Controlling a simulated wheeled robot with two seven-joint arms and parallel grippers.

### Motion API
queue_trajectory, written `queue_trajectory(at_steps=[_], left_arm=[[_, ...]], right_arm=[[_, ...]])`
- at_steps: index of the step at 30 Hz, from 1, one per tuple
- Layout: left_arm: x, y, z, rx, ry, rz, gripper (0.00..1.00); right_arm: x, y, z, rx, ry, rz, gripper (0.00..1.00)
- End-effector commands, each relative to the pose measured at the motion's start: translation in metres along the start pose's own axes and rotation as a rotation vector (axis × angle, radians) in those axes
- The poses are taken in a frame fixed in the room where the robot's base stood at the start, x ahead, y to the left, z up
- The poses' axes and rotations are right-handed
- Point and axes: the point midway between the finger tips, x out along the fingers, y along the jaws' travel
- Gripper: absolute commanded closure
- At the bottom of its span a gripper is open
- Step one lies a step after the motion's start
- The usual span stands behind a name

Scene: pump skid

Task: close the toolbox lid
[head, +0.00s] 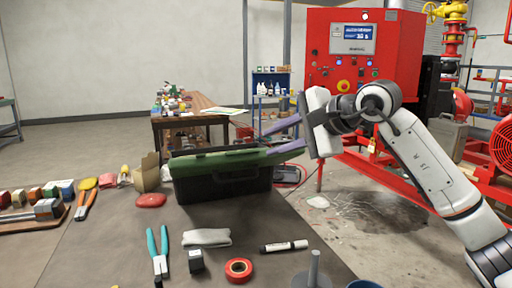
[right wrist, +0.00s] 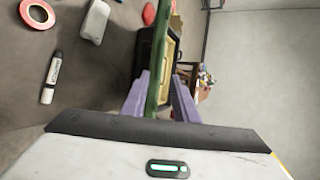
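The toolbox (head: 222,188) is black with a green lid (head: 215,161) and stands on the table. In the head view the lid lies low over the box, slightly tilted. In the right wrist view the lid (right wrist: 155,60) shows nearly edge-on, and the tan inside of the toolbox (right wrist: 173,53) shows beside it, so the lid is not flush. My right gripper (head: 268,143) is at the lid's right end with its purple fingers apart. In the wrist view the lid's edge lies between the fingers of the right gripper (right wrist: 160,80); firm contact is not visible. My left gripper is out of view.
Pliers (head: 158,252), a grey cloth (head: 207,237), red tape (head: 239,270) and a marker (head: 284,246) lie in front of the toolbox. A cardboard box (head: 147,173) stands close on its left. A red pump cabinet (head: 362,60) stands behind my right arm.

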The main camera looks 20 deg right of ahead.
Motion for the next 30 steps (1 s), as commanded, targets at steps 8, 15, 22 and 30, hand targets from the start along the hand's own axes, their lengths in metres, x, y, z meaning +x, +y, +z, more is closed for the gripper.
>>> queue_trajectory(at_steps=[8, 15, 22, 30], left_arm=[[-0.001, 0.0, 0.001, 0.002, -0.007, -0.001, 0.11], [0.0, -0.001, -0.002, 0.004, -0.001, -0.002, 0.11], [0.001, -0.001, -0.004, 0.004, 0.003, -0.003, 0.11], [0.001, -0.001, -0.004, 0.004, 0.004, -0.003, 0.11]], right_arm=[[0.05, 0.001, 0.002, 0.004, -0.005, 0.003, 0.73], [0.067, 0.001, 0.002, 0.002, -0.004, 0.001, 0.73], [0.068, 0.001, 0.001, 0.002, -0.003, 0.001, 0.73], [0.068, 0.001, 0.001, 0.003, -0.004, 0.002, 1.0]])
